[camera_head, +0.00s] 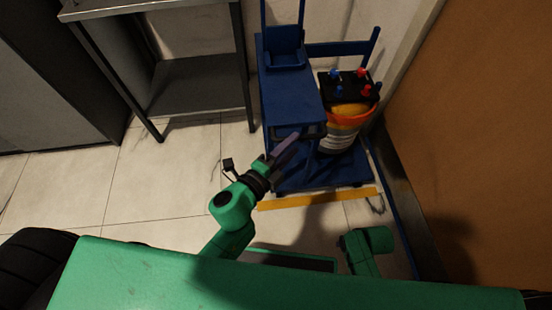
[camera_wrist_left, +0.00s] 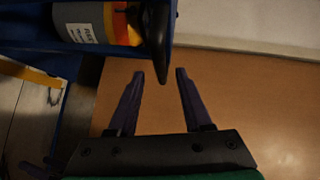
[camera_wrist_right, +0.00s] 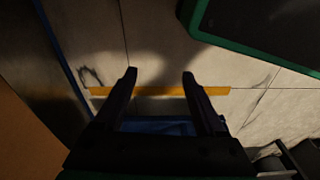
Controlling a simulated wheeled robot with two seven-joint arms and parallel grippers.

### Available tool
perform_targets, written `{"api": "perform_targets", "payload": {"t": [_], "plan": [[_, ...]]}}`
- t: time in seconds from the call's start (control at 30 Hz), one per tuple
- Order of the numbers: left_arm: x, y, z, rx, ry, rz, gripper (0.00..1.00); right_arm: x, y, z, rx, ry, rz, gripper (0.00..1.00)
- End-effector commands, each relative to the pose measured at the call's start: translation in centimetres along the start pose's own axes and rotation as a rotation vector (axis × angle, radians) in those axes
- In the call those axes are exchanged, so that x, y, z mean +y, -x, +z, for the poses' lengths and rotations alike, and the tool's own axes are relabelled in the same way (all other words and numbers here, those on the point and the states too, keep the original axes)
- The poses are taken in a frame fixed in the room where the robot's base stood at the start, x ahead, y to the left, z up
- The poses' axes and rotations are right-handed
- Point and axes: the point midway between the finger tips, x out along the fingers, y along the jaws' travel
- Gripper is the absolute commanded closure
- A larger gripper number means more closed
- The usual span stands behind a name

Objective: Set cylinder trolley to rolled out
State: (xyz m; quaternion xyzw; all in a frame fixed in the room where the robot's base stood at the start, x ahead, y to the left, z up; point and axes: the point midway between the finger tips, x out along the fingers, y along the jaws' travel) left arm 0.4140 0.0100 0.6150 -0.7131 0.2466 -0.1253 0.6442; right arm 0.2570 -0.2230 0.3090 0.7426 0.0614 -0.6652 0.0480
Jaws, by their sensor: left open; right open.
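The blue cylinder trolley (camera_head: 290,92) stands against the back wall. It carries a yellow, orange and grey cylinder (camera_head: 340,130) under a black top with red and blue knobs. A dark grip-like part (camera_head: 312,131) sits at the front of its upper deck. My left gripper (camera_head: 294,146) is open in front of that part. In the left wrist view a dark tapered part (camera_wrist_left: 157,40) reaches toward the gap between the open fingers (camera_wrist_left: 160,74); I cannot tell whether they touch. My right gripper (camera_wrist_right: 160,77) is open and empty above the floor; the head view shows only its arm.
A yellow floor strip (camera_head: 318,199) lies in front of the trolley, also seen in the right wrist view (camera_wrist_right: 160,91). A brown panel (camera_head: 480,130) stands close on the right. A metal table (camera_head: 198,84) stands left of the trolley. Tiled floor at left front is clear.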

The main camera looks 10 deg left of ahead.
Motion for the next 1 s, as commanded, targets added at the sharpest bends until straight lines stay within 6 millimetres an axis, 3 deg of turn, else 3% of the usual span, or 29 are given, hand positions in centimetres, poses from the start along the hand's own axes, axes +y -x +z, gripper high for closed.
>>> {"api": "perform_targets", "payload": {"t": [0.2, 0.4, 1.0], "plan": [[0.3, 4.2, 0.0, -0.001, 0.004, 0.003, 0.50, -0.3, 1.4, -1.1, 0.016, 0.003, -0.007, 0.28], [0.2, 6.9, 0.0, -0.001, 0.002, 0.002, 0.50, -0.5, 2.4, -1.7, 0.022, 0.005, -0.011, 0.28], [0.0, 7.7, 0.0, 0.000, -0.001, 0.001, 0.50, -0.6, 2.8, -2.0, 0.023, 0.006, -0.013, 0.28]]}}
